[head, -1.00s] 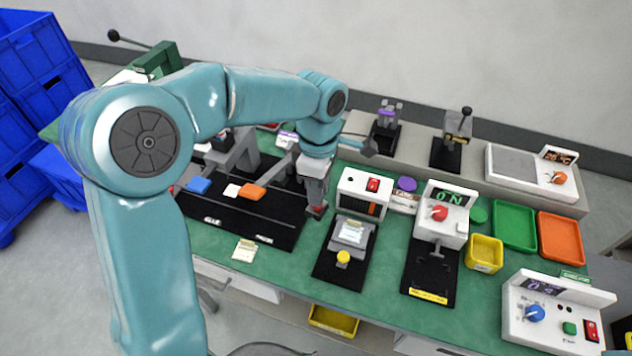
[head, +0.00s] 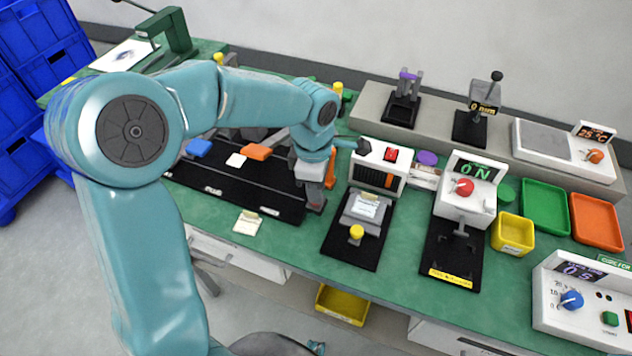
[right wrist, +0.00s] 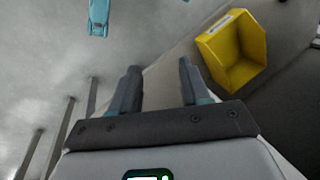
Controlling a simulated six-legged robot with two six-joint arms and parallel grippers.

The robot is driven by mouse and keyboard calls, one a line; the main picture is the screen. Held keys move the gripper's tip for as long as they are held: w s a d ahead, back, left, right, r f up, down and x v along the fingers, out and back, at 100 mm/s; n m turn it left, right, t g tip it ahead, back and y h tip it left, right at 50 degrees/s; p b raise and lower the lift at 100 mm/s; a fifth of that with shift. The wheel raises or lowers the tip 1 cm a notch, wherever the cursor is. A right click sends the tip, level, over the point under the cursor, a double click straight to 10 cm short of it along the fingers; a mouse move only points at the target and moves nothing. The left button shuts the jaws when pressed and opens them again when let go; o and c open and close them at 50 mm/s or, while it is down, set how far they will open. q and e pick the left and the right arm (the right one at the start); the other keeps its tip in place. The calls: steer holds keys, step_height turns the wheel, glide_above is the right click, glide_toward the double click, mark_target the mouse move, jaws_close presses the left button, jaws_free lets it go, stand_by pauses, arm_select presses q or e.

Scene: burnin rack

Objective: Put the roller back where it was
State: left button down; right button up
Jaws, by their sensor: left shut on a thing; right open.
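My left gripper (head: 316,200) points down at the right end of the black base plate (head: 225,193), just left of the white box with the red switch. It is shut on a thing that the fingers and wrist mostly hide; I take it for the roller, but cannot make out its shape. An upright orange piece (head: 331,168) shows just behind the gripper; I cannot tell whether it belongs to the held thing. My right gripper (right wrist: 158,85) is open and empty in the right wrist view, with grey floor beyond it.
The white box (head: 380,165) and a black-based fixture with a yellow knob (head: 356,232) stand close right of the left gripper. Further right are the "ON" press (head: 465,195) and yellow, green and orange trays. A yellow bin (right wrist: 233,50) is beside the right gripper.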

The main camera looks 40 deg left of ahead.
arm_select(q)
steer(key=shift+f, duration=0.6)
steer(key=shift+f+b, duration=0.65)
steer(key=shift+b, duration=0.05)
steer(key=c, duration=0.9)
jaws_free()
steer(key=shift+r, duration=0.1)
steer(key=shift+c, duration=0.2)
steer(key=r, duration=0.5)
steer(key=r+p, duration=0.1)
steer(key=r, duration=0.5)
steer(key=r+p, duration=0.1)
steer(key=r, duration=0.4)
steer(key=shift+s+a+r, duration=0.15)
steer(key=shift+a, duration=0.2)
steer(key=shift+s, duration=0.15)
